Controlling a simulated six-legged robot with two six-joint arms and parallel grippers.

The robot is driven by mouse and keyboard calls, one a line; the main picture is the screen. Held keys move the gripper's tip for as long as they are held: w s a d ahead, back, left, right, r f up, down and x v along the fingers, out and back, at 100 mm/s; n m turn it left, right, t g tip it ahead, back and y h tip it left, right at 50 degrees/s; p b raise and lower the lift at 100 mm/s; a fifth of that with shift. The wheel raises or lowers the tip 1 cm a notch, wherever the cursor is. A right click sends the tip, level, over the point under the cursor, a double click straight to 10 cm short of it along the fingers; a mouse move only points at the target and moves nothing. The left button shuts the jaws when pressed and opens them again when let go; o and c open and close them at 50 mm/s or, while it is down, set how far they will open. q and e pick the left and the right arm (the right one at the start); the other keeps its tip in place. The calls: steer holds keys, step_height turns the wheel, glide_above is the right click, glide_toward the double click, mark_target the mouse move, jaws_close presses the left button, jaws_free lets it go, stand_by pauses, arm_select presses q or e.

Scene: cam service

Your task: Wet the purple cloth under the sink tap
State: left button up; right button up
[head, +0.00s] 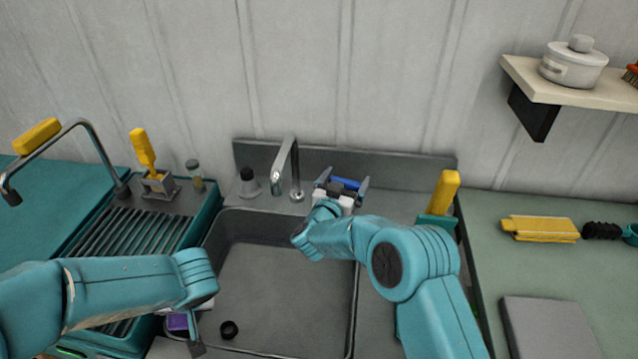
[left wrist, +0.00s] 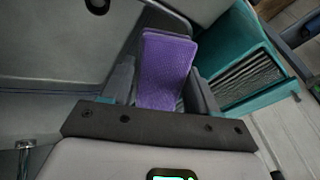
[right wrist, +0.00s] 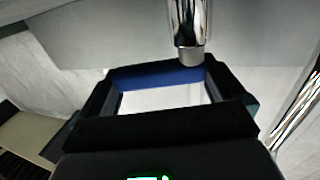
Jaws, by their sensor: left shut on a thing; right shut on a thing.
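The purple cloth (head: 178,322) is low at the sink's front left corner, partly hidden by my left arm. My left gripper (left wrist: 162,75) is shut on the cloth (left wrist: 165,65), which stands folded between the fingers in the left wrist view. The chrome tap (head: 287,165) rises behind the basin of the sink (head: 285,290). No water shows from it. My right gripper (head: 343,184) is behind the basin, right of the tap, shut on a blue bar-like piece (right wrist: 155,75). In the right wrist view the chrome tap part (right wrist: 188,30) is just beyond the fingers.
A black round plug (head: 229,330) lies in the basin. A shelf (head: 580,90) holds a pot (head: 573,65).

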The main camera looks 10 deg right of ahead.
steer(key=shift+d, duration=0.1)
stand_by(0.3)
steer(key=o, duration=1.1)
steer(key=v, duration=1.2)
